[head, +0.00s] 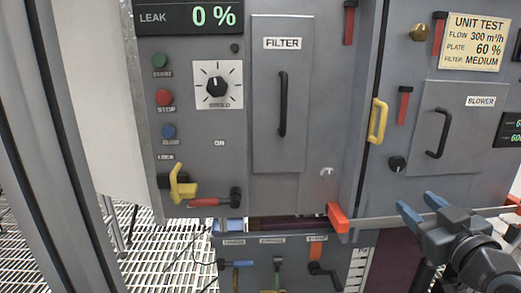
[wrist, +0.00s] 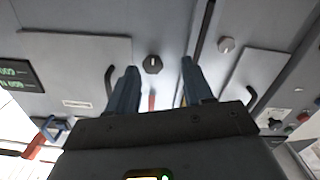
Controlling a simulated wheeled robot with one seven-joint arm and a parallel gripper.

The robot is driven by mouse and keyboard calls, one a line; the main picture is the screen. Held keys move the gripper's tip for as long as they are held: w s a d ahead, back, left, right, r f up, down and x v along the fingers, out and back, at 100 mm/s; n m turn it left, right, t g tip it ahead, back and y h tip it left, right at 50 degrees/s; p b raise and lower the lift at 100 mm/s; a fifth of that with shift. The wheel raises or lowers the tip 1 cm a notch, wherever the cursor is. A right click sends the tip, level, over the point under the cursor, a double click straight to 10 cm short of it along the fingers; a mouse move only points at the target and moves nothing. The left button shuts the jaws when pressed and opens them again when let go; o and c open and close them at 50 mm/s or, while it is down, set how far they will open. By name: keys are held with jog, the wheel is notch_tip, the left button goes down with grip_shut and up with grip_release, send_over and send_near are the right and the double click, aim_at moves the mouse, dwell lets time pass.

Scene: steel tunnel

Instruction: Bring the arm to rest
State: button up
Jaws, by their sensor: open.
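My gripper (head: 420,212) is at the lower right of the head view, in front of the cabinet below the blower door. Its two blue fingers are spread apart with nothing between them. In the wrist view my gripper (wrist: 158,80) points toward the cabinet front, its fingers open and empty. A black knob (wrist: 152,64) shows beyond and between the fingertips. Whether the fingers touch anything on the cabinet cannot be told, but a gap seems to show.
The filter door (head: 262,110) has a black handle. The blower door (head: 460,115) is at the right, beside a yellow handle (head: 377,121). A yellow lock lever (head: 181,186) and a red-orange block (head: 338,217) stick out. A grey post (head: 45,140) stands at the left.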

jog(key=s+a+f+m+g, duration=0.1)
jog(key=s+a+f, duration=0.2)
jog(key=s+f, duration=0.35)
jog(key=s+a+f+m+h, duration=0.1)
jog(key=s+a+f, duration=0.25)
jog(key=s, duration=0.65)
jog(key=s+a+f+m+g, duration=0.1)
jog(key=s+a+f+m, duration=0.1)
jog(key=s+f, duration=0.55)
jog(key=s+a+r+n+g+y, duration=0.1)
jog(key=s+r, duration=0.1)
jog(key=s, duration=0.7)
jog(key=s+a+r, duration=0.1)
jog(key=s+r, duration=0.1)
jog(key=s, duration=0.7)
notch_tip(320, 180, up, 17)
jog(key=p, duration=1.6)
jog(key=shift+s+a+p, duration=0.25)
jog(key=shift+s+p, duration=0.15)
